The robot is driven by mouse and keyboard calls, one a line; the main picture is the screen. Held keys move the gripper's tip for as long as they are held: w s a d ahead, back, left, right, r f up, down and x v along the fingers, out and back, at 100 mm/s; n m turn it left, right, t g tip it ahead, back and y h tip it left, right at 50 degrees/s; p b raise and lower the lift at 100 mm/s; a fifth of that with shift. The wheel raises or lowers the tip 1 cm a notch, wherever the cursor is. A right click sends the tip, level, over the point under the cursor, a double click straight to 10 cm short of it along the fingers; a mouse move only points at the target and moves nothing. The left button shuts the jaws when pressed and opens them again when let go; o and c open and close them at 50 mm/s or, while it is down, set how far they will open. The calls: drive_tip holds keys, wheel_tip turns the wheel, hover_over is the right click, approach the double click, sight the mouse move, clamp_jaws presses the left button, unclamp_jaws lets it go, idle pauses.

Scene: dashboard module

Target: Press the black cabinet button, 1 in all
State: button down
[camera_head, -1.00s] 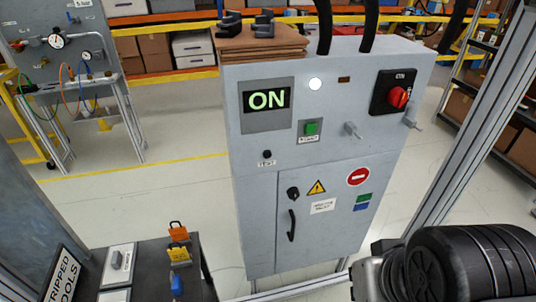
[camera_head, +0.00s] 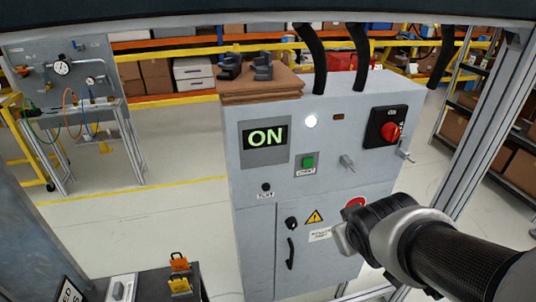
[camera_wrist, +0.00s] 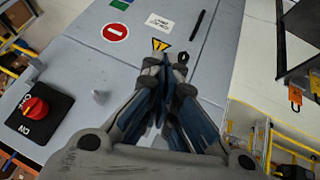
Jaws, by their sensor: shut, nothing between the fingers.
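The grey cabinet (camera_head: 345,190) stands upright in front of me. Its small black button (camera_head: 266,187) is on the left part of the front, above a small label and below the lit ON display (camera_head: 265,137). My gripper (camera_head: 343,238) is shut and empty, in front of the cabinet's lower right door, to the right of and lower in the picture than the black button. In the wrist view my closed fingers (camera_wrist: 168,75) point at the cabinet front (camera_wrist: 115,65). I cannot make out the black button there; the fingers hide part of the panel.
A green button (camera_head: 308,162), a white lamp (camera_head: 311,121), a red rotary switch (camera_head: 391,132) and a grey lever (camera_head: 347,162) are on the same front. A door handle (camera_head: 290,253) sits lower down. A metal frame post (camera_head: 490,125) stands at right.

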sight(266, 187)
drive_tip(key=w+a+f+n+y+p, duration=0.5)
drive_tip(key=w+a, duration=0.4)
drive_tip(key=a, duration=0.4)
wheel_tip(266, 187, down, 3)
drive_tip(key=shift+w+r+n+y, duration=0.15)
drive_tip(key=shift+w+n+y, duration=0.2)
drive_tip(key=shift+n+y, duration=0.5)
drive_tip(key=w+a+p, duration=0.2)
drive_tip(key=w+p, duration=0.1)
drive_tip(key=w, duration=0.5)
drive_tip(key=shift+w+a, duration=0.15)
drive_tip(key=shift+w, duration=0.1)
drive_tip(key=shift+w+r+p, duration=0.1)
drive_tip(key=shift+p, duration=0.25)
drive_tip(key=shift+w+a, duration=0.1)
drive_tip(key=shift+w, duration=0.25)
